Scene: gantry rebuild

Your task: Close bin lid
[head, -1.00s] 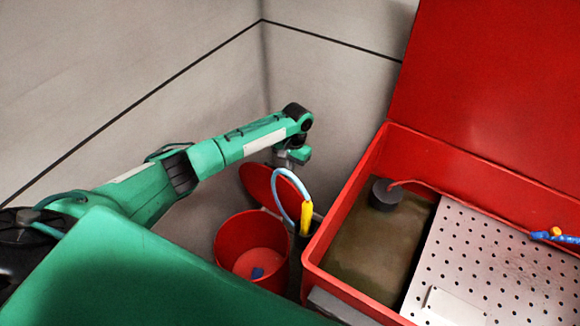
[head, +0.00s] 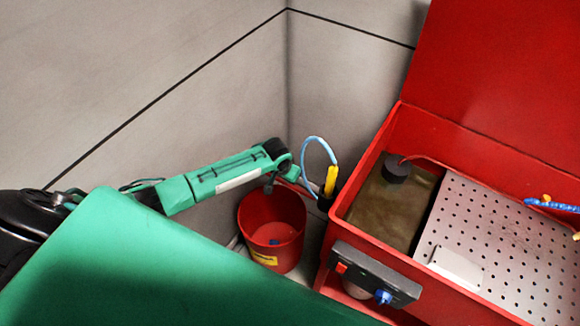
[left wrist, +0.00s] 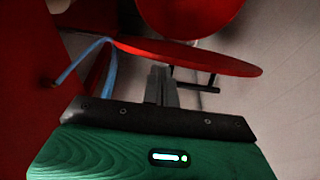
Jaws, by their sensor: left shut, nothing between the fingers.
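The red round bin (head: 258,238) stands on the floor with its mouth uncovered; a small blue thing lies inside. My left arm crosses above and behind its mouth in the head view and hides most or all of the lid. In the left wrist view the red lid (left wrist: 205,58) shows nearly edge-on, just beyond the fingertips of my left gripper (left wrist: 162,72). The gripper is shut and empty. I cannot tell whether the fingertips touch the lid. My right gripper is not in view.
A red parts washer (head: 345,208) with its big lid raised stands right of the bin. A black holder with a yellow-handled tool (head: 331,180) and blue hose (head: 304,150) sits between them. Grey walls (head: 345,70) meet in a corner behind.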

